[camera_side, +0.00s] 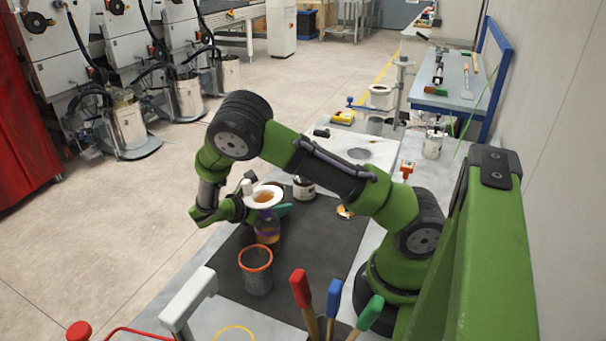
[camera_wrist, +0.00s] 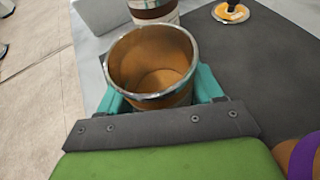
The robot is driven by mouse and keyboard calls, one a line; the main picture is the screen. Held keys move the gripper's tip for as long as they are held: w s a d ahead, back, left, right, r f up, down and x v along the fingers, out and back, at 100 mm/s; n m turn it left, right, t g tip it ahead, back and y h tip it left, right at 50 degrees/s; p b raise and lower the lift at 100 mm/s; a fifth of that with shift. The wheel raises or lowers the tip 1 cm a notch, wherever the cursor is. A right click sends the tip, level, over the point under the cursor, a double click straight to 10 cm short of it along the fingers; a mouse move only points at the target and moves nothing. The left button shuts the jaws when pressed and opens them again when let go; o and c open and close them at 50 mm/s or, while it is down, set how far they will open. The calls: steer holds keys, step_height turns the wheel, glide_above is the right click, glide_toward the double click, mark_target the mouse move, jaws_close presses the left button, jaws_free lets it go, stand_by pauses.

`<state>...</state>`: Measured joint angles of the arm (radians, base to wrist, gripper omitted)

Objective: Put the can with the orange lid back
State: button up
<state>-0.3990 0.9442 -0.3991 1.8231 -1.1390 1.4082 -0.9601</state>
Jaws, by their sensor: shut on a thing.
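My gripper (camera_wrist: 160,98) is shut on an open can (camera_wrist: 152,65) with a metal rim and an orange-brown inside. Its teal fingers sit on both sides of the can. In the side view, the held can (camera_side: 263,197) shows a pale rim and amber middle; its lower part is mostly hidden. I see no lid on it. A purple-banded orange container (camera_side: 267,226) is just in front of my gripper in the side view; it shows at the wrist view's lower right. A grey can with an orange rim (camera_side: 257,272) stands nearer the side camera on the dark mat (camera_side: 318,235).
A white can with dark contents (camera_side: 303,188) stands just beyond the held can. A small orange-topped disc (camera_side: 345,212) lies on the mat. Red, blue and green handled tools (camera_side: 333,297) stand in the foreground. The mat's middle is clear.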

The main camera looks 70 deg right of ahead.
steer(key=shift+f, duration=0.2)
steer(key=o, duration=1.2)
steer(key=shift+w+a+r, duration=0.15)
steer(key=shift+a+r, duration=0.15)
steer(key=shift+r, duration=0.1)
steer(key=v, duration=1.1)
steer(key=shift+a, duration=0.15)
